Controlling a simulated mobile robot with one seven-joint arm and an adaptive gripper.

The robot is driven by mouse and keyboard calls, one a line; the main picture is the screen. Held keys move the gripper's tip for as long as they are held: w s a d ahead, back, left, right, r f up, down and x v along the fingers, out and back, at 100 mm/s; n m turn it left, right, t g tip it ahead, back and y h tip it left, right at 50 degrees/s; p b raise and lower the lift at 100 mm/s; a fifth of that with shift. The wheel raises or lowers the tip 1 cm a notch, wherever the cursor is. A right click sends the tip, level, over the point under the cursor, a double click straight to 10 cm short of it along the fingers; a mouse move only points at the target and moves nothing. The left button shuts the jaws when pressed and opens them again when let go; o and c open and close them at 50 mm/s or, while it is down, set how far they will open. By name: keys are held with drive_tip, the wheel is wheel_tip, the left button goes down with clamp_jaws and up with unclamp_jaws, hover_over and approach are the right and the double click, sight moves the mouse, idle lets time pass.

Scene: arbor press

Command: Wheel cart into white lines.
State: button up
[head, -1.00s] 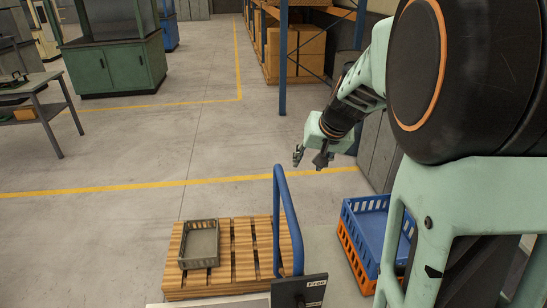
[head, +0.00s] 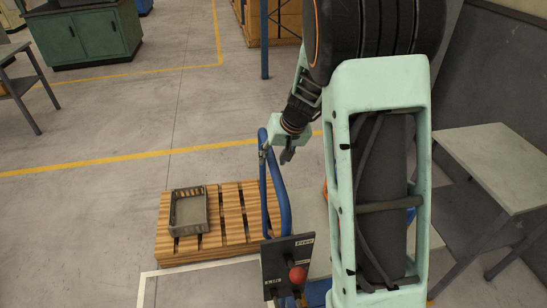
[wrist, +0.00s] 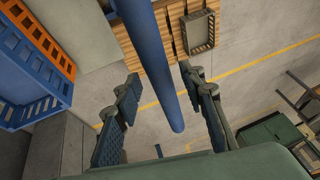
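The cart shows mainly as its tall blue tube handle (head: 283,205); my arm and the frame edge hide much of the rest. A dark panel (head: 288,262) with a red knob (head: 298,275) stands at the handle's lower end. A white line (head: 195,267) on the floor lies left of the panel, its corner near the bottom left. My gripper (head: 275,154) is at the top of the handle. In the wrist view, my gripper (wrist: 160,92) is open, and the blue handle (wrist: 155,65) runs between its spread fingers in the picture, with visible gaps on both sides.
A wooden pallet (head: 237,215) with a grey crate (head: 188,212) lies left of the handle. Blue (wrist: 30,85) and orange (wrist: 40,38) crates show in the wrist view. A grey table (head: 495,160) stands at right.

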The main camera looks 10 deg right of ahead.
drive_tip(key=shift+f, duration=0.15)
clamp_jaws()
drive_tip(key=shift+a, duration=0.1)
idle(0.3)
